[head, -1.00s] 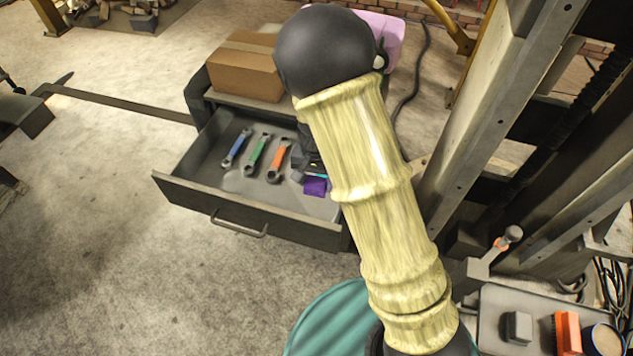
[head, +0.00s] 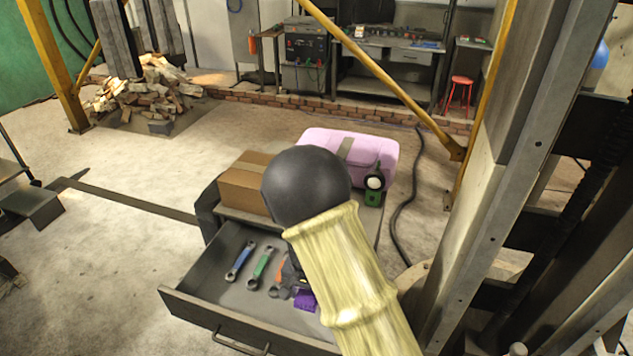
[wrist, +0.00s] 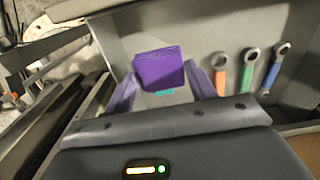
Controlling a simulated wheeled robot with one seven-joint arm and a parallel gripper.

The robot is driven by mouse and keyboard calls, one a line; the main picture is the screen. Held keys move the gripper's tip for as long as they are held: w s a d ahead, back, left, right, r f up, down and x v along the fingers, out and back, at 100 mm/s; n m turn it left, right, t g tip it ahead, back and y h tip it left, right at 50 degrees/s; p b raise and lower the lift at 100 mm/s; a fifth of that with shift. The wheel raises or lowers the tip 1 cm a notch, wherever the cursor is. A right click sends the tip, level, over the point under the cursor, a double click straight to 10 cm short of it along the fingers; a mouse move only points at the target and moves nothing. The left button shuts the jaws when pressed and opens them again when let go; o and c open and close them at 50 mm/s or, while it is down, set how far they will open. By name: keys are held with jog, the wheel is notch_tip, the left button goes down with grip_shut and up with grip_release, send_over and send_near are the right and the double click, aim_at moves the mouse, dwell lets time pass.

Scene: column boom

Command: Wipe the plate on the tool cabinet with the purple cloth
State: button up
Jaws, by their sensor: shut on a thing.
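The purple cloth (head: 305,300) is in the open drawer (head: 215,312) of the tool cabinet (head: 240,217), right of the wrenches. It also shows in the wrist view (wrist: 160,68). My gripper (wrist: 164,80) is shut on it, with a finger at either side. In the head view my gripper is low over the drawer and mostly hidden by my arm. A small teal patch shows just below the cloth in the wrist view. I see no plate; my arm covers part of the cabinet top.
Blue (head: 240,262), green (head: 260,268) and orange (wrist: 220,72) wrenches lie in the drawer. A cardboard box (head: 245,185) stands on the cabinet top, with a black round thing on a green base (head: 373,195) at the right. A pink case (head: 330,148) is behind. A metal column (head: 480,210) rises at the right.

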jog(key=s+a+r+m+p, duration=0.2)
jog(key=a+r+p, duration=0.5)
jog(key=p, duration=1.1)
notch_tip(320, 180, up, 4)
jog(key=shift+s+f, duration=0.1)
jog(key=shift+s, duration=0.8)
jog(key=shift+w, duration=0.1)
jog(key=shift+a, duration=0.15)
